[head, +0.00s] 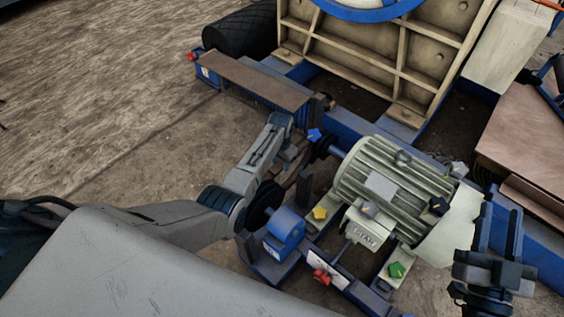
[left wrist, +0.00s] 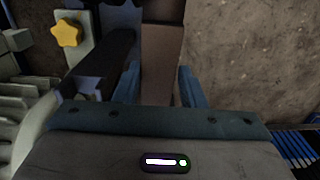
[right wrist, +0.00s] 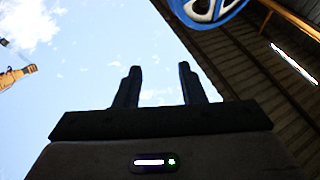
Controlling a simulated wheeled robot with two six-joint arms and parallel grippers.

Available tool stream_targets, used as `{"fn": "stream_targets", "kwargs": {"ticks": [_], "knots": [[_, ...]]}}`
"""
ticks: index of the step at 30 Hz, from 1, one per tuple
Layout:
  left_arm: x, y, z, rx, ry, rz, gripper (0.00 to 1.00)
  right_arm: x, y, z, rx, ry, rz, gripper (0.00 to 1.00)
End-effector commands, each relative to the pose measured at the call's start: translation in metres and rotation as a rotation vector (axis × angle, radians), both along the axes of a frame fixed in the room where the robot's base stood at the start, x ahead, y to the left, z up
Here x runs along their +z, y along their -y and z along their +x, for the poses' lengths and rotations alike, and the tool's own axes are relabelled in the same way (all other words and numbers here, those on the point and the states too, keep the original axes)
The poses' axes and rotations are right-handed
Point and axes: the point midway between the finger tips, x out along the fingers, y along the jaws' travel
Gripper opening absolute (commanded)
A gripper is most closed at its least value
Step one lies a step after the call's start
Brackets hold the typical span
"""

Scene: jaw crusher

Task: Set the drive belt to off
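I cannot make out the belt's setting. My left gripper (head: 298,160) is over the gap between these pulleys, left of the pale green motor (head: 385,180). In the left wrist view its two blue fingers (left wrist: 158,80) are apart, with a dark bar (left wrist: 102,65) close to the left finger. Nothing is clearly gripped. My right gripper (head: 497,235) points up at the right; in the right wrist view its fingers (right wrist: 156,85) are apart and empty.
Yellow (head: 320,213), green (head: 396,269) and blue (head: 314,135) star knobs sit around the motor. The large crusher frame (head: 390,50) stands behind. Bare ground lies to the left.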

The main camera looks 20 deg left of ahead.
Motion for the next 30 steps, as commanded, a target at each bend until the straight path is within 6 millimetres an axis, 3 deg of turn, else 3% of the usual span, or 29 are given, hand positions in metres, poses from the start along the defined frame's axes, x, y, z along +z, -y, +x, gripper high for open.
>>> {"fn": "stream_targets", "kwargs": {"ticks": [3, 14, 23, 30], "knots": [[0.000, -0.002, 0.000, 0.002, 0.000, 0.002, 0.55, -0.001, 0.000, 0.000, 0.000, -0.002, 0.000, 0.36], [0.003, -0.001, 0.000, 0.002, -0.002, 0.000, 0.55, -0.002, 0.000, 0.001, 0.000, -0.017, 0.002, 0.36], [0.031, 0.000, 0.000, 0.002, -0.001, -0.001, 0.55, -0.059, -0.003, -0.002, 0.011, -0.332, 0.022, 0.36], [0.059, -0.001, -0.001, 0.002, -0.001, 0.000, 0.55, -0.114, -0.008, -0.022, 0.032, -0.634, 0.039, 0.36]]}}
